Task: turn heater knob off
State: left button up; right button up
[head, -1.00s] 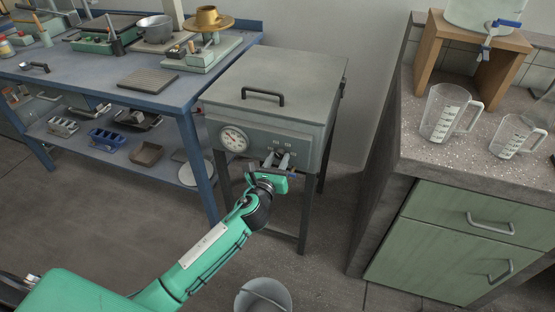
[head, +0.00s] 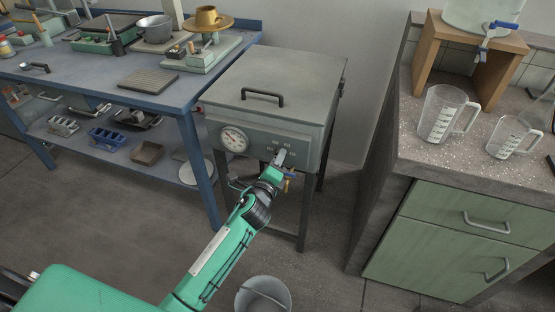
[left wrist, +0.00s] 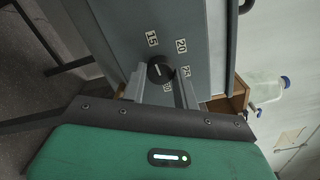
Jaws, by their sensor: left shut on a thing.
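The heater is a grey box (head: 265,80) on dark legs, with a lid handle on top and a round dial (head: 234,139) on its front panel. In the left wrist view the black knob (left wrist: 159,70) sits on the panel among number labels such as 15, 20 and 25. My left gripper (head: 281,158) is at the front panel, right of the dial. In the left wrist view its two fingers (left wrist: 160,88) are on either side of the knob, shut on it. The gripper hides the knob in the head view. My right gripper is not in view.
A blue bench (head: 160,98) with tools stands left of the heater. A stone-topped counter (head: 410,150) with green drawers and measuring jugs (head: 440,115) stands to the right. A bucket (head: 263,295) is on the floor in front.

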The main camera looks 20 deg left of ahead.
pick_arm(q)
jog(key=shift+r+n+p, duration=0.1)
jog(key=shift+n+p, duration=1.5)
jog(key=shift+n, duration=4)
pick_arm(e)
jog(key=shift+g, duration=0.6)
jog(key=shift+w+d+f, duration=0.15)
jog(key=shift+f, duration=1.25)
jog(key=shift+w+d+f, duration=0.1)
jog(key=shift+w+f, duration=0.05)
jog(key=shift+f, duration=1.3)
pick_arm(q)
jog(key=o, duration=1)
jog(key=s, duration=1.3)
jog(key=shift+s+a, duration=0.25)
jog(key=shift+s, duration=0.15)
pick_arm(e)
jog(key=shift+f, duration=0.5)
